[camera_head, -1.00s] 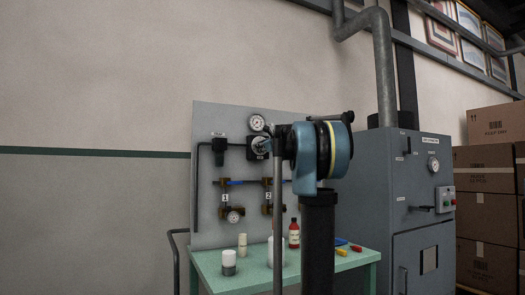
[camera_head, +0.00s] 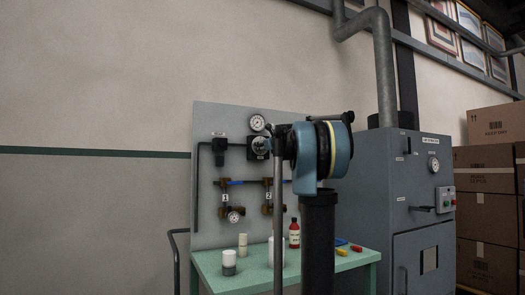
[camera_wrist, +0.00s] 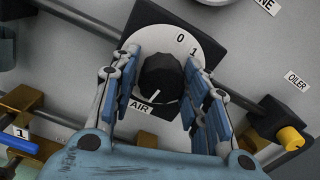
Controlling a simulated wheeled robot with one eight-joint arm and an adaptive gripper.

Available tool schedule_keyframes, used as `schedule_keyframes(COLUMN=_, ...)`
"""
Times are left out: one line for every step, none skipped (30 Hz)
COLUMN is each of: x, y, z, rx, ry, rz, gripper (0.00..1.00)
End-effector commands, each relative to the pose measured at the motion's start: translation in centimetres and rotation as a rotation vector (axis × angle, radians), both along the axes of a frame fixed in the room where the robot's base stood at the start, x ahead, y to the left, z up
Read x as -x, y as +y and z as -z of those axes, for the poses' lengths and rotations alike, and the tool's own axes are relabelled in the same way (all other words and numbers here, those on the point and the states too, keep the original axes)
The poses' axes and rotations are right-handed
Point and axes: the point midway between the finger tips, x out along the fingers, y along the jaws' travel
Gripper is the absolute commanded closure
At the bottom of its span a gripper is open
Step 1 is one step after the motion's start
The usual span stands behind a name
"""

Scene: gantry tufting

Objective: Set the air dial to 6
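The air dial (camera_wrist: 162,78) is a round black knob on a pale disc over a dark square plate, in the middle of the wrist view. The numbers 0 and 1 show at its upper right, and the AIR label (camera_wrist: 140,106) is at its lower left. Its white pointer mark is at the lower left of the knob, towards that label. Other numbers are hidden by my fingers. My gripper (camera_wrist: 161,62) has one finger on each side of the knob, apart, with small gaps seeming to remain. In the head view the dial (camera_head: 260,146) is partly hidden by my arm.
Pipes, valves and a gauge (camera_head: 257,122) sit close around the dial on the grey panel (camera_head: 215,180). A yellow-tipped oiler (camera_wrist: 290,138) is at the right. A green table (camera_head: 215,268) with bottles stands below. A grey cabinet (camera_head: 375,180) is at the right.

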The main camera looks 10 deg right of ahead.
Motion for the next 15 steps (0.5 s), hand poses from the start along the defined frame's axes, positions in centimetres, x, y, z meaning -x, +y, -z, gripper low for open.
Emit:
schedule_keyframes(x=0.0, y=-0.02, z=0.03, rx=0.0, ry=0.0, rz=0.0, gripper=0.45)
schedule_keyframes(x=0.0, y=-0.03, z=0.03, rx=0.0, ry=0.0, rz=0.001, gripper=0.45)
schedule_keyframes(x=0.0, y=-0.06, z=0.04, rx=0.001, ry=0.0, rz=0.001, gripper=0.45)
schedule_keyframes(x=0.0, y=-0.06, z=0.05, rx=0.001, ry=0.0, rz=0.001, gripper=0.45)
schedule_keyframes(x=0.01, y=-0.07, z=0.05, rx=0.001, ry=0.0, rz=0.001, gripper=0.45)
schedule_keyframes(x=0.0, y=-0.08, z=0.06, rx=0.001, ry=0.0, rz=0.002, gripper=0.45)
schedule_keyframes(x=0.0, y=-0.09, z=0.06, rx=0.001, ry=0.0, rz=0.002, gripper=0.45)
schedule_keyframes(x=0.01, y=-0.1, z=0.07, rx=0.001, ry=0.0, rz=0.002, gripper=0.45)
schedule_keyframes(x=0.01, y=-0.11, z=0.07, rx=0.001, ry=0.0, rz=0.002, gripper=0.45)
schedule_keyframes(x=0.02, y=-0.13, z=0.07, rx=0.001, ry=0.0, rz=0.002, gripper=0.45)
schedule_keyframes(x=0.07, y=-0.14, z=0.07, rx=0.001, ry=0.0, rz=0.002, gripper=0.45)
schedule_keyframes(x=0.18, y=-0.19, z=0.08, rx=0.001, ry=0.0, rz=0.003, gripper=0.45)
schedule_keyframes(x=0.31, y=-0.24, z=0.08, rx=0.001, ry=0.0, rz=0.003, gripper=0.45)
schedule_keyframes(x=0.49, y=-0.31, z=0.08, rx=0.001, ry=0.0, rz=0.003, gripper=0.45)
schedule_keyframes(x=0.81, y=-0.43, z=0.07, rx=0.001, ry=0.0, rz=0.004, gripper=0.45)
